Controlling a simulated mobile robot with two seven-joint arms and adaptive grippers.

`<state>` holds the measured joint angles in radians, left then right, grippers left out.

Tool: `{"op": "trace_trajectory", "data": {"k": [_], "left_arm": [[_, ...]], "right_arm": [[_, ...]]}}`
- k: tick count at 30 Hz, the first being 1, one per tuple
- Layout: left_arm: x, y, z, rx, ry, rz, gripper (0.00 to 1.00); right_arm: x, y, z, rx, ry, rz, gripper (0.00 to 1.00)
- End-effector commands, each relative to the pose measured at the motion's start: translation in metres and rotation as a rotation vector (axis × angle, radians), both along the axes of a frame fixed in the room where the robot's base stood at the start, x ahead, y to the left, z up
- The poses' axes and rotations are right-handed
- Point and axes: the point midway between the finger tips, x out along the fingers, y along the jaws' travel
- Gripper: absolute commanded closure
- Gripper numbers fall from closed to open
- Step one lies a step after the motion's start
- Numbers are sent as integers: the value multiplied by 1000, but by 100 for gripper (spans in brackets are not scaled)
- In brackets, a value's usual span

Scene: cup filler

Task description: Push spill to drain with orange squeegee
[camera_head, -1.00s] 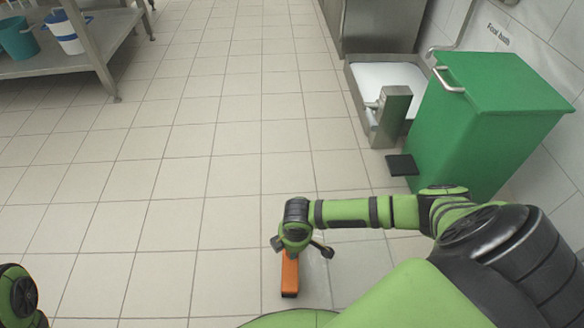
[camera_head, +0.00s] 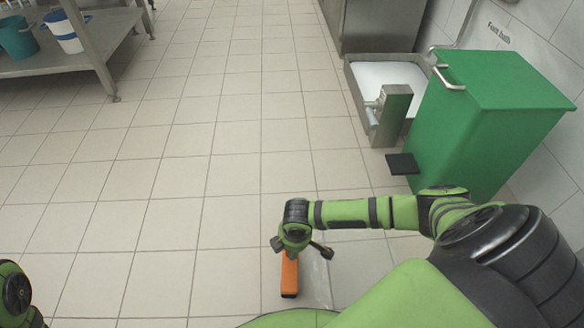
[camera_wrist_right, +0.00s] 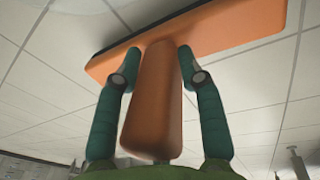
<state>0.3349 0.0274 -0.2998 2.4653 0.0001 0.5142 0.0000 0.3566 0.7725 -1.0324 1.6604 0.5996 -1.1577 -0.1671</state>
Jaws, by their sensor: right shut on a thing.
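The orange squeegee (camera_head: 289,277) is low at the floor in the lower middle of the head view. My right gripper (camera_head: 303,246) is over it and partly covers it. In the right wrist view my right gripper (camera_wrist_right: 158,70) is shut on the squeegee's thick orange handle, with one finger on each side. The squeegee's wide orange head (camera_wrist_right: 215,32) with a dark edge lies across the tiles beyond the fingertips. A faint wet-looking patch (camera_head: 318,280) shows just right of the squeegee; its extent is unclear. No drain can be made out. My left gripper is out of view.
A green pedal bin (camera_head: 480,120) and a steel foot bath (camera_head: 385,75) with white contents stand at the right wall. A steel shelf (camera_head: 75,60) with buckets stands at upper left. The tiled floor between is clear.

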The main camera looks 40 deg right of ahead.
Motion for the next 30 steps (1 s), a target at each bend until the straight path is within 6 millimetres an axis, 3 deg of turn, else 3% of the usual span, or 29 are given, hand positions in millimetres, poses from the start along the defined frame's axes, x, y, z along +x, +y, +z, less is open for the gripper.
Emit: {"op": "trace_trajectory", "data": {"k": [10, 21, 30], "left_arm": [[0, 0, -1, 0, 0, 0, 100], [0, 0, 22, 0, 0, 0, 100], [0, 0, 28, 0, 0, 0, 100]], "right_arm": [[0, -1, -5, -1, -1, 0, 100], [-15, -23, -1, -2, 2, -1, 100], [-20, -31, -2, -1, 1, -1, 100]]}}
